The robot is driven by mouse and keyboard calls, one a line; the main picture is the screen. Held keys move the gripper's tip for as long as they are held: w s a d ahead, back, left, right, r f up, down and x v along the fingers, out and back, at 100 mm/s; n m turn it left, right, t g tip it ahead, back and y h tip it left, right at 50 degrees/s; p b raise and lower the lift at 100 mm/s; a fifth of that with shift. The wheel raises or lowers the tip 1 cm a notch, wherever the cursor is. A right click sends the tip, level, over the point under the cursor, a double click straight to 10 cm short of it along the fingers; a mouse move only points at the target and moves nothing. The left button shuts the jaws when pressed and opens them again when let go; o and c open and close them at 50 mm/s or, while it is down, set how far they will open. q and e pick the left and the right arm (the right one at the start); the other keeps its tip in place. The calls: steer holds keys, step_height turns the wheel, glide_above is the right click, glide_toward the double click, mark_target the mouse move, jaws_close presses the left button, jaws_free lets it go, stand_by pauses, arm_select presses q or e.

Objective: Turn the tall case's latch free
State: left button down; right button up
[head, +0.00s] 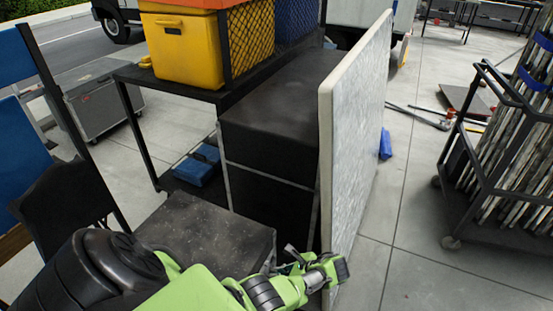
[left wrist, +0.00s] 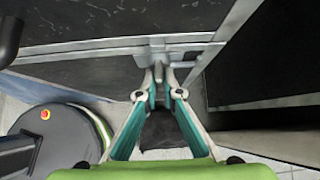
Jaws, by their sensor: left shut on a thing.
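The tall case (head: 268,110) is a black box with pale metal edging, standing behind a white speckled panel (head: 355,130). In the left wrist view its dark face (left wrist: 95,65) fills the upper part, crossed by a metal strip. The latch (left wrist: 158,48) is a small grey metal piece on that strip. My left gripper (head: 294,258) reaches in beside the case, close to the panel's near edge. In the left wrist view its teal fingers (left wrist: 158,74) converge, with the tips closed on the latch's lower part. In the head view the latch cannot be made out. My right gripper is not in view.
A lower black case (head: 205,235) stands just left of my left gripper. A rack holds a yellow bin (head: 185,48), with a blue toolbox (head: 198,166) below. A wheeled cart (head: 500,150) stands at right. Floor between panel and cart is mostly clear.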

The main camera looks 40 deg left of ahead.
arm_select(q)
steer(key=shift+g, duration=0.3)
steer(key=c, duration=2.2)
jaws_free()
steer(key=shift+d+r, duration=0.1)
steer(key=v, duration=1.2)
